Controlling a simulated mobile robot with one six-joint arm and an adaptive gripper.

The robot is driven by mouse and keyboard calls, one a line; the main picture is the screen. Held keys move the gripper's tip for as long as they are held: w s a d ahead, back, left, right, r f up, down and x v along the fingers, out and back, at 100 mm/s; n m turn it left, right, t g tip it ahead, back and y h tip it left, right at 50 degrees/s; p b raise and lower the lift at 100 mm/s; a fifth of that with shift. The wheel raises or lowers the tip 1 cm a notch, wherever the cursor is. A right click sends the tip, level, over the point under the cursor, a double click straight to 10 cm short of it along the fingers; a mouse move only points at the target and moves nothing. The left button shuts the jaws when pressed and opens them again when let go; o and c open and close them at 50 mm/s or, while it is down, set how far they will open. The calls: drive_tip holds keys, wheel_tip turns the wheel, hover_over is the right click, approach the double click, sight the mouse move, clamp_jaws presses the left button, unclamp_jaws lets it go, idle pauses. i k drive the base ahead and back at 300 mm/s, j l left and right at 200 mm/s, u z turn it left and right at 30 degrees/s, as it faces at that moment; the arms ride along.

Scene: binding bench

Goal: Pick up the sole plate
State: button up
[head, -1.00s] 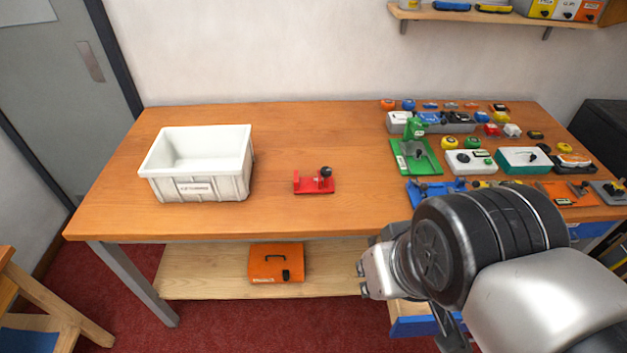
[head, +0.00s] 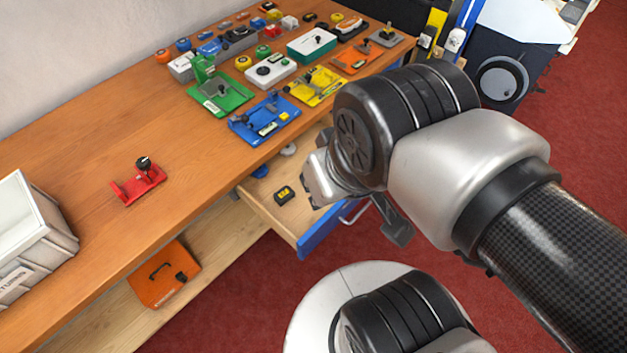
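No label marks any one thing as the sole plate, so I cannot tell which it is. Several coloured plates with fittings lie on the bench: a red one (head: 140,187) by itself, a green one (head: 220,97), a blue one (head: 265,119), a yellow one (head: 317,87) and an orange one (head: 356,60). My gripper (head: 316,182) is over the open drawer (head: 268,208), right of the bench's front edge. Its fingers are mostly hidden by my wrist, and I see nothing held in them. A small black-and-yellow item (head: 284,195) lies in the drawer.
A white crate (head: 30,255) stands at the left. The bench (head: 90,150) is clear around the red plate. The open drawer juts out over the red floor (head: 250,310). A dark machine (head: 515,60) stands at the right.

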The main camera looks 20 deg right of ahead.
sight(285, 194)
drive_tip(key=i+l+u, duration=0.25)
drive_tip(key=l+u, duration=0.25)
drive_tip(key=i+l+u, duration=0.2)
drive_tip(key=l, duration=0.15)
drive_tip(key=k+j, duration=0.05)
drive_tip(key=k, duration=0.05)
